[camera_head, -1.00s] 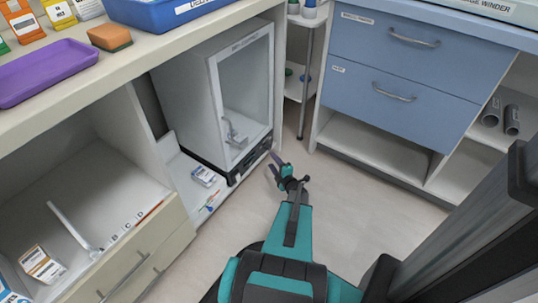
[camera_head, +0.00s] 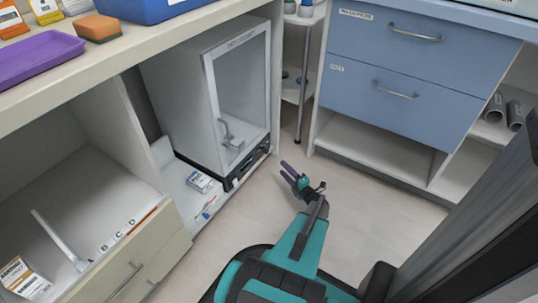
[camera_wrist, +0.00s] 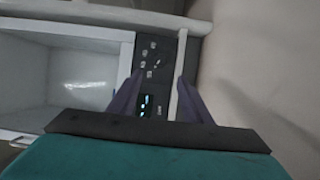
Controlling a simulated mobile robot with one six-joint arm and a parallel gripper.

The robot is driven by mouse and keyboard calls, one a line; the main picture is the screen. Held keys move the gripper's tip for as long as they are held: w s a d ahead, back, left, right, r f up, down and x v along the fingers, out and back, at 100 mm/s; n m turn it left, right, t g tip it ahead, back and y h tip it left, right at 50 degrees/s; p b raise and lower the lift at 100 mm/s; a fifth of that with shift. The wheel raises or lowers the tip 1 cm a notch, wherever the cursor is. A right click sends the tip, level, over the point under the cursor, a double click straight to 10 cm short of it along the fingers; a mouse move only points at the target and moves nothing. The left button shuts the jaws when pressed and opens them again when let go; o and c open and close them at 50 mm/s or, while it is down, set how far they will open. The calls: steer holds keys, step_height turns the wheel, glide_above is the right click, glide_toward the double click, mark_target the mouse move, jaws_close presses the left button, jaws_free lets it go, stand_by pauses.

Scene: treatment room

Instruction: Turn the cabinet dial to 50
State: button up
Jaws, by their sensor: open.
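The white cabinet (camera_head: 190,110) with a clear front door stands under the counter. Its dark control panel (camera_head: 247,162) runs along the bottom front. In the wrist view the panel (camera_wrist: 158,80) shows between the fingers, with small white marks around a dark dial (camera_wrist: 164,66). The dial's setting is too small and blurred to read. A lit display (camera_wrist: 146,104) shows near the left finger, its figures unclear. My gripper (camera_head: 289,172) is open and empty, in front of the panel's right part and apart from the cabinet. In the wrist view its purple fingers (camera_wrist: 157,92) flank the panel.
A small box (camera_head: 199,181) lies on the low shelf left of the cabinet. Blue drawers (camera_head: 395,90) stand to the right, with a thin-legged trolley (camera_head: 300,95) between. The floor (camera_head: 350,205) around my gripper is clear.

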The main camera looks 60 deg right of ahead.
mark_target(268, 152)
steer(key=shift+b+x, duration=2.4)
steer(key=shift+x, duration=4.45)
steer(key=c, duration=1.1)
steer(key=shift+o, duration=0.2)
